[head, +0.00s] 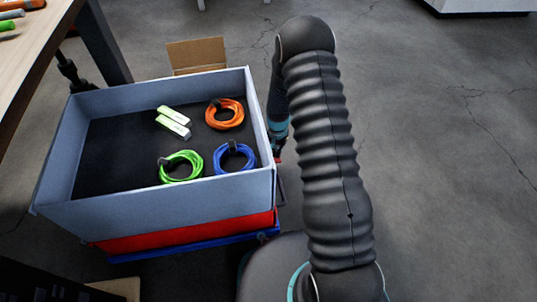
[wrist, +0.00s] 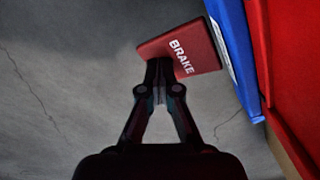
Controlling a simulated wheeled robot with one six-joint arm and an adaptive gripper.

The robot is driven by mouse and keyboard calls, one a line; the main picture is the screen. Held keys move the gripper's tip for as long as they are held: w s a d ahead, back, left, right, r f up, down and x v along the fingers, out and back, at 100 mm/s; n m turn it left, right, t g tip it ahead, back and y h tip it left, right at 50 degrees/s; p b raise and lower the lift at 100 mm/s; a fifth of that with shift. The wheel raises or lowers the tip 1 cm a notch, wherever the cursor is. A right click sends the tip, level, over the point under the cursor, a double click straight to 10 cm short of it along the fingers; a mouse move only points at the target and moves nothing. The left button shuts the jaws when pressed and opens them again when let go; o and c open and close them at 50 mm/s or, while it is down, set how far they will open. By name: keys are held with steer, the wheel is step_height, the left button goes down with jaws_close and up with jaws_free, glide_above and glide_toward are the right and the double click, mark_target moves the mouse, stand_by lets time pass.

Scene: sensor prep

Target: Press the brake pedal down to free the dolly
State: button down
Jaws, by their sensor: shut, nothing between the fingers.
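The red brake pedal (wrist: 203,55), marked BRAKE in white, juts from the side of the blue dolly (wrist: 238,60) in the wrist view. My gripper (wrist: 163,68) is shut and empty, its fingertips overlapping the pedal's near-left part. I cannot tell whether they touch it or hover over it. In the head view the blue dolly (head: 185,246) shows as a strip under the stack. There my forearm covers part of the view, and the pedal cannot be made out clearly.
A red crate (head: 190,235) sits on the dolly, with a grey bin (head: 150,198) on top. The bin holds orange (head: 225,114), green (head: 181,166) and blue (head: 234,158) cable coils. A wooden table (head: 35,50) stands at the left. Floor at the right is clear.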

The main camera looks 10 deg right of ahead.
step_height(320, 180, up, 8)
steer(key=p, duration=0.4)
stand_by(0.7)
stand_by(0.4)
